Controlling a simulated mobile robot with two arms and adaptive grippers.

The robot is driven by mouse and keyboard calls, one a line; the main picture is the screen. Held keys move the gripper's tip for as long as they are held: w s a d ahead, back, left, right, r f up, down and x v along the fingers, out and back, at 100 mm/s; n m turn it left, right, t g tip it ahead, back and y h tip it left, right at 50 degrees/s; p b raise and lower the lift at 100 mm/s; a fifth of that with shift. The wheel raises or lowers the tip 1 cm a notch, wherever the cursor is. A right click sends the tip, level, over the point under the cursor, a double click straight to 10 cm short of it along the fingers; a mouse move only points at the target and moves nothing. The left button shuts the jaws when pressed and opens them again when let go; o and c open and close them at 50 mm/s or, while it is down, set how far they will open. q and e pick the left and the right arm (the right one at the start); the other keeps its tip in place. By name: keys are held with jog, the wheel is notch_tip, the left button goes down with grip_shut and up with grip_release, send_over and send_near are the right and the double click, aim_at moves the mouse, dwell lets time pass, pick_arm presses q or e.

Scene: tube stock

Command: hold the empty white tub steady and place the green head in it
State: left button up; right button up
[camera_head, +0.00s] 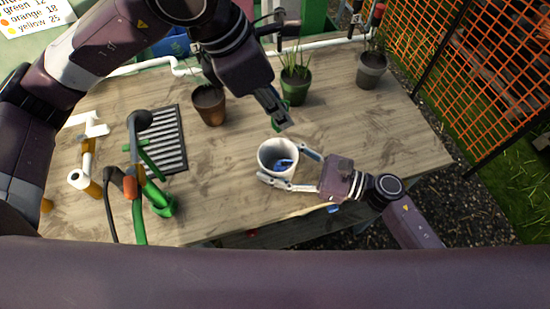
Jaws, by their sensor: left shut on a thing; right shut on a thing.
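The white tub (268,150) stands near the front of the wooden table, mouth up. My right gripper (288,168) is shut on it, one finger along its far right side and one along its near side. Something blue (284,164) shows inside the tub. My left gripper (283,122) is above and behind the tub, pointing down, and is shut on a small green thing, probably the green head (275,124). Only a sliver of that green shows beside the fingers; the rest is hidden. It is apart from the tub.
Potted plants (294,87) and a brown pot (209,105) stand behind. An orange mesh fence (465,70) is at right. The table is clear between tray and tub.

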pick_arm(q)
jog(key=shift+f, duration=5.3)
jog(key=o, duration=0.9)
jog(key=v, duration=1.2)
pick_arm(e)
jog(key=o, duration=1.2)
